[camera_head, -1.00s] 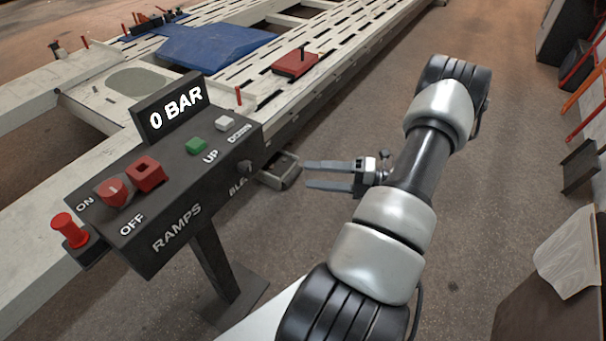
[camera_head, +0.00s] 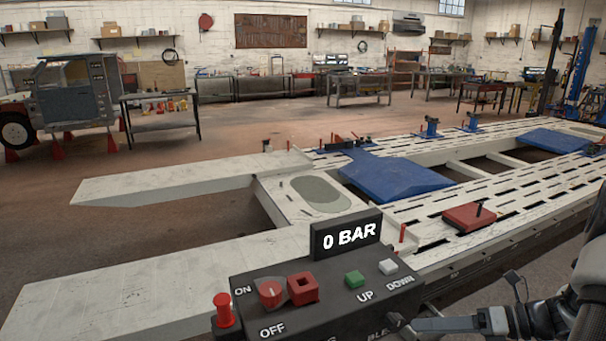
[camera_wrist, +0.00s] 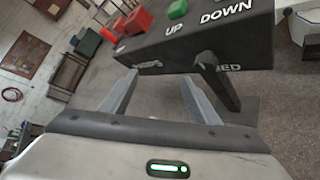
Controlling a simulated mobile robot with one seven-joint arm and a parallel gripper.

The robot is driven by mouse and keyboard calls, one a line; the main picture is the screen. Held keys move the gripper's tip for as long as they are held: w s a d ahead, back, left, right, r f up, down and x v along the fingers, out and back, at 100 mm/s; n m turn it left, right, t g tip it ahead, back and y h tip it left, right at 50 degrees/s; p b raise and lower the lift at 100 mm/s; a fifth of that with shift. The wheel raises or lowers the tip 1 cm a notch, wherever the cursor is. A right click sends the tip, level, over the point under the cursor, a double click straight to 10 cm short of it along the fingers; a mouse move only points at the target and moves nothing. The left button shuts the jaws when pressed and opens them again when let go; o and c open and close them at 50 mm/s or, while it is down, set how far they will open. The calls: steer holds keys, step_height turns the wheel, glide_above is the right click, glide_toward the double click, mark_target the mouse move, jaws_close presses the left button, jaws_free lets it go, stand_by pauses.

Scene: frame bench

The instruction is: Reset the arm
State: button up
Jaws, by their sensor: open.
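My gripper (camera_head: 420,326) shows at the lower right of the head view, just right of the dark control box (camera_head: 340,292). The rest of my arm runs off the right edge, mostly out of view. In the wrist view my gripper (camera_wrist: 160,84) has its two grey fingers spread, with nothing held between them. The control box (camera_wrist: 230,45) lies across the top of that view, beyond the fingers. Its UP and DOWN labels and a dark knob (camera_wrist: 206,61) face me. Whether the fingers touch the box cannot be told.
The box carries a "0 BAR" display (camera_head: 347,235), a red switch (camera_head: 271,293) and a green button (camera_head: 354,279). A white frame bench (camera_head: 470,222) with blue plates stretches behind it. A raised vehicle cab (camera_head: 75,98) stands far left. Open floor (camera_head: 230,150) lies beyond the bench.

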steer(key=s+a+r+n+g+h+p, duration=0.25)
steer(key=a+r+n+h+p, duration=0.45)
steer(key=a+r+n, duration=1.35)
steer(key=s+d+r+n+t+h, duration=0.1)
steer(key=s+r+n+h, duration=0.1)
steer(key=s+n, duration=0.4)
steer(key=s+d+r+n+t+h+b, duration=0.1)
steer(key=s+d+r+n+h, duration=0.1)
steer(key=s+n, duration=0.3)
steer(key=shift+s+d+r+n+h, duration=0.2)
steer(key=shift+s+r+n+h, duration=0.2)
steer(key=shift+r+n, duration=0.55)
